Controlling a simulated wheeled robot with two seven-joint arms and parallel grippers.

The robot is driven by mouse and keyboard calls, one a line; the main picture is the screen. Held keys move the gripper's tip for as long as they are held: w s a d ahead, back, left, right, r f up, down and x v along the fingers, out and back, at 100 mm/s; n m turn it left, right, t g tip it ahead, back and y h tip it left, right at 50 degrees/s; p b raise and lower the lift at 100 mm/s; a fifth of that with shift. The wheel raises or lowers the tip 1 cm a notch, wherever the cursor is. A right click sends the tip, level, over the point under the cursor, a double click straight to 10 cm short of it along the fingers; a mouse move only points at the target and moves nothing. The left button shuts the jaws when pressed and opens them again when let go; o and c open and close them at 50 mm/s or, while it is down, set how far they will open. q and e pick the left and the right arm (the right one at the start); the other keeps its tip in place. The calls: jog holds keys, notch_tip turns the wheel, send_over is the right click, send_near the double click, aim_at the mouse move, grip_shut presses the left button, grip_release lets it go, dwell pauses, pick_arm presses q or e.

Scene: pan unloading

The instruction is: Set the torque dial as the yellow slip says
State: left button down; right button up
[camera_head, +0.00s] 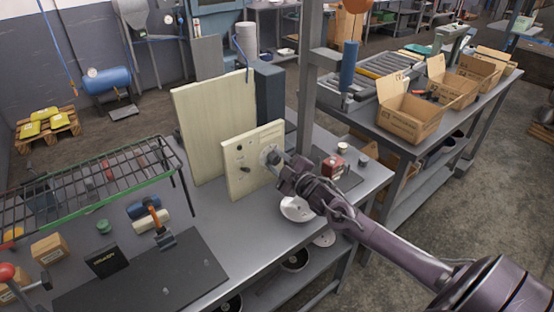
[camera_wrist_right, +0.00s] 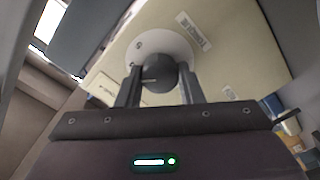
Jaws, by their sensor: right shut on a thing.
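A cream upright panel (camera_head: 240,185) stands on the grey workbench and carries a round pale dial plate (camera_head: 266,153). The plate also shows in the right wrist view (camera_wrist_right: 172,37), with a dark grey knob (camera_wrist_right: 158,75) at its centre. My right gripper (camera_head: 281,165) is at the dial, its two fingers on either side of the knob and shut on it. The dial's markings are too small to read. A small printed label (camera_wrist_right: 192,38) is on the panel beside the plate. I cannot make out a yellow slip. My left gripper is not in view.
A taller cream board (camera_head: 205,120) stands behind the panel. A red device (camera_head: 333,166) and white round dishes (camera_head: 296,209) are on the bench near my right arm. A wire rack (camera_head: 90,185) and dark mat (camera_head: 150,280) are at left.

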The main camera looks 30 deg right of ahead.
jog(key=shift+f+m, duration=0.1)
jog(key=shift+m, duration=0.4)
jog(key=o, duration=1)
jog(key=shift+c, duration=0.2)
jog(key=shift+s, duration=0.15)
jog(key=s+b, duration=0.1)
jog(key=s, duration=0.6)
jog(key=shift+s+d, duration=0.3)
jog(key=shift+d, duration=0.05)
